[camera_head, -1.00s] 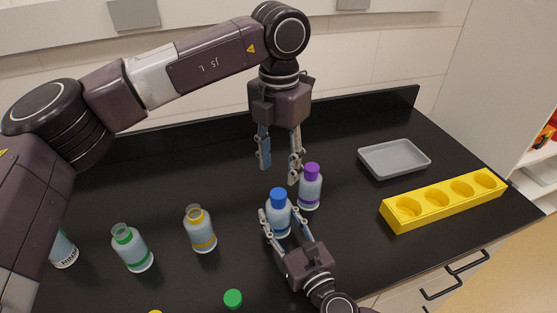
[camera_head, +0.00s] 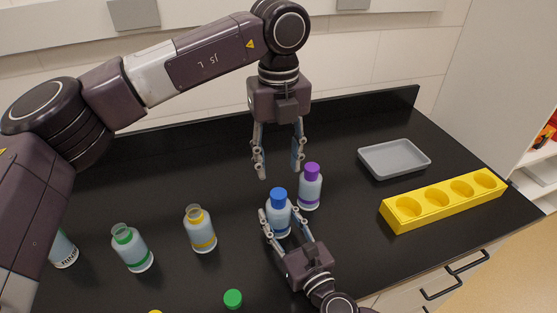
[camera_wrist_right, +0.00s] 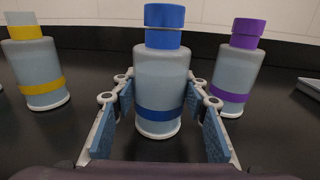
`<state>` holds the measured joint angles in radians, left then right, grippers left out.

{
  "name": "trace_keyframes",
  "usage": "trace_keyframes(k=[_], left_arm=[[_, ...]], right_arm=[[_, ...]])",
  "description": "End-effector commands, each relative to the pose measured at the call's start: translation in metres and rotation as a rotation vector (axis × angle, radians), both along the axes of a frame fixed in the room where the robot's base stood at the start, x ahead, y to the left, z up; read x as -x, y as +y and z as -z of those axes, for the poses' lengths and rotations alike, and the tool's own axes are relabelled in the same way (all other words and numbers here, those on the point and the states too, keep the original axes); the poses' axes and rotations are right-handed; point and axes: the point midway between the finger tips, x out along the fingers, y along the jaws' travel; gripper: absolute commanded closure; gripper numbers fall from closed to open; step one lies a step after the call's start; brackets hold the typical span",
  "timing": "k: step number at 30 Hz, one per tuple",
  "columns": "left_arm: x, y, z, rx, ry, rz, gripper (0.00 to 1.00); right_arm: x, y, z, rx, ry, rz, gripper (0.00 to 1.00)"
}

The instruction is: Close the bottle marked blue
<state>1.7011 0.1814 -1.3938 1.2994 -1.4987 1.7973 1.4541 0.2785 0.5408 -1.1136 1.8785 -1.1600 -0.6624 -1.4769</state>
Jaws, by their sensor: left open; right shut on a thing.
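The bottle marked blue (camera_head: 279,222) stands upright on the black counter with a blue cap (camera_head: 279,197) on its neck. In the right wrist view the bottle (camera_wrist_right: 161,90) has a blue band, and its blue cap (camera_wrist_right: 164,25) shows a thin line between its upper part and lower ring. My right gripper (camera_head: 284,217) is shut on the bottle's body, with one finger on each side. My left gripper (camera_head: 280,172) is open and empty above and behind the blue cap, fingers pointing down. It does not touch the cap.
A purple-capped bottle (camera_head: 310,188) stands close at the right. Open yellow-marked (camera_head: 201,232) and green-marked (camera_head: 133,251) bottles stand at the left. A green cap (camera_head: 233,298) lies in front. A grey tray (camera_head: 395,158) and yellow rack (camera_head: 445,203) are at the right.

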Motion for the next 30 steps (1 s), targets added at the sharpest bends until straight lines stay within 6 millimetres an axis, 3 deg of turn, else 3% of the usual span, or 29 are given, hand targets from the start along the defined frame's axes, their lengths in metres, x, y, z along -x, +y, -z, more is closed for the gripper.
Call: trace_keyframes(k=[5, 18, 30], left_arm=[[0.0, 0.0, 0.009, -0.001, 0.001, 0.001, 0.58], [0.0, 0.0, 0.07, 0.001, 0.002, 0.002, 0.58], [0.0, 0.0, 0.08, 0.0, 0.0, 0.002, 0.58]], right_arm=[[0.0, 0.0, 0.0, 0.0, -0.001, 0.0, 1.0], [0.0, 0.0, 0.0, 0.0, -0.001, 0.0, 1.0], [0.0, 0.0, 0.0, 0.0, -0.001, 0.0, 1.0]])
